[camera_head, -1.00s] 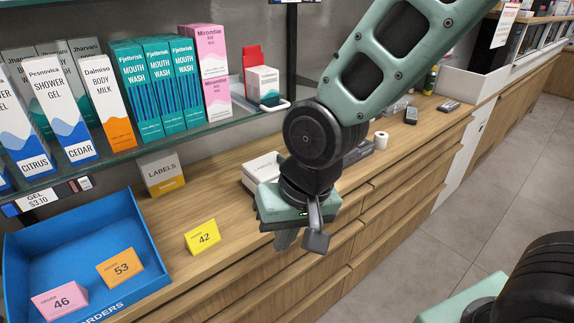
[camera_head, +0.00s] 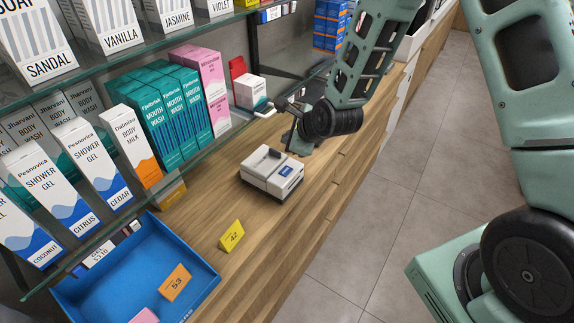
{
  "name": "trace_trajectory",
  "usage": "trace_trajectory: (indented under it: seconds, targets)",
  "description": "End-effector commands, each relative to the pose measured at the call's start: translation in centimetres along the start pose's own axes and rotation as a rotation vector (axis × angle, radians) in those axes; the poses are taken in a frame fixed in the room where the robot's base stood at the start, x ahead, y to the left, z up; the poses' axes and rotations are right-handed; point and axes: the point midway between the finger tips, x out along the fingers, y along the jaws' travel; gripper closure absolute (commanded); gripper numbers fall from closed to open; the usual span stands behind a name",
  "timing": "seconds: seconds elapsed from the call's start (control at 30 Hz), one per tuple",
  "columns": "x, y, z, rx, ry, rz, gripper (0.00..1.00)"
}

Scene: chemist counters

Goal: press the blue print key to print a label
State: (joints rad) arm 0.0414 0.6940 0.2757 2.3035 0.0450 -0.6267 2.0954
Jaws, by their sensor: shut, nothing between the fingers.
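A white label printer (camera_head: 262,178) stands on the wooden counter, with a dark slot on its top. Its blue print key (camera_head: 286,171) faces up on the right part of the top and is uncovered. My gripper (camera_head: 281,104) is behind and above the printer, near the glass shelf edge, and apart from the key. Its fingers are small and partly lost against my wrist; they look shut and empty.
A blue orders tray (camera_head: 110,280) lies at lower left, with a yellow card 42 (camera_head: 232,236) beside it. A glass shelf with several boxed products (camera_head: 170,120) runs along the left. The counter (camera_head: 215,205) around the printer's front is mostly clear.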

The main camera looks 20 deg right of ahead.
Motion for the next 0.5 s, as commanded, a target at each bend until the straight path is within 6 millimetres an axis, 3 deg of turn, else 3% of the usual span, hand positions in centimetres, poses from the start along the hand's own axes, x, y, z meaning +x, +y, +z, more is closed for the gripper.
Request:
trace_trajectory:
  seconds: [0.5]
  targets:
    - [0.45,0.26,-0.33,0.007,-0.001,-0.002,1.00]
